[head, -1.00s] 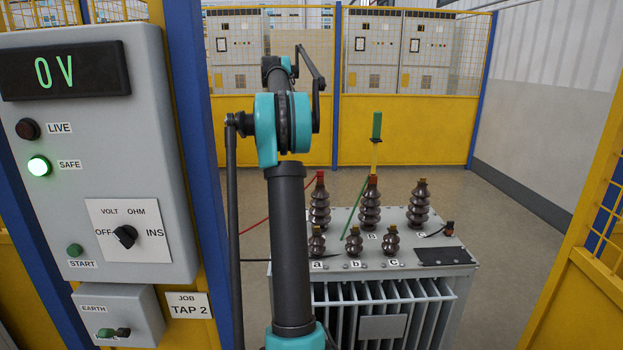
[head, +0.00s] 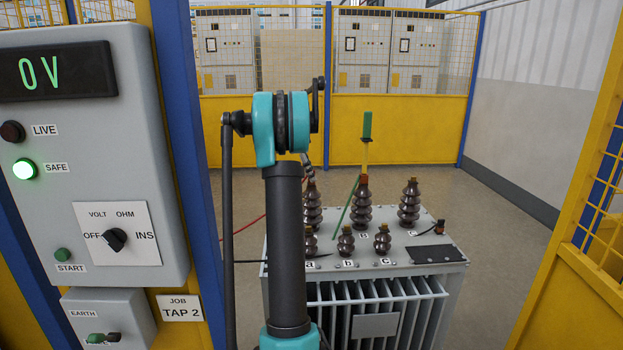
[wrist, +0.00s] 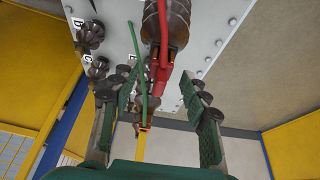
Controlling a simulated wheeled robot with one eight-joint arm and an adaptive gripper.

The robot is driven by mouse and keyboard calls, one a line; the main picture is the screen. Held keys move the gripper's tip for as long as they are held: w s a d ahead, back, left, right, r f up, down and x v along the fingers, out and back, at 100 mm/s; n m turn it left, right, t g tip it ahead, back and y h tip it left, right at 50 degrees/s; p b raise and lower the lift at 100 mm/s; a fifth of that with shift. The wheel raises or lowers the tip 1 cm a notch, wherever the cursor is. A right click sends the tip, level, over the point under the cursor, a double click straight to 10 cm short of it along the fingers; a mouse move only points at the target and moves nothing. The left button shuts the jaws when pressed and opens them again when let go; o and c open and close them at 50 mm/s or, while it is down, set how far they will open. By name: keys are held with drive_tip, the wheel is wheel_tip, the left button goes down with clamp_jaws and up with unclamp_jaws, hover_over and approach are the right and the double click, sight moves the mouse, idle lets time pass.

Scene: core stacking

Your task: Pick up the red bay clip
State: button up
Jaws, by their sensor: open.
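My gripper (wrist: 158,93) is open, with one green-padded finger on each side of the clip and lead. Neither finger appears to touch the clip. In the head view, my arm largely covers the top of the left rear bushing (head: 312,208), and I cannot make out the clip or my gripper there.
A green-handled yellow stick (head: 366,130) stands upright at the middle rear bushing, with a green lead (head: 345,207) beside it. Smaller bushings stand along the front of the transformer lid (head: 405,250). The control panel (head: 150,130) is at left. Yellow fencing surrounds the bay.

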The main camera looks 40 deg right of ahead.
drive_tip(key=shift+s+d+f, duration=0.1)
drive_tip(key=shift+d+f, duration=0.05)
drive_tip(key=shift+f, duration=0.3)
clamp_jaws()
drive_tip(key=shift+r, duration=0.15)
wheel_tip(320, 180, up, 20)
idle(0.6)
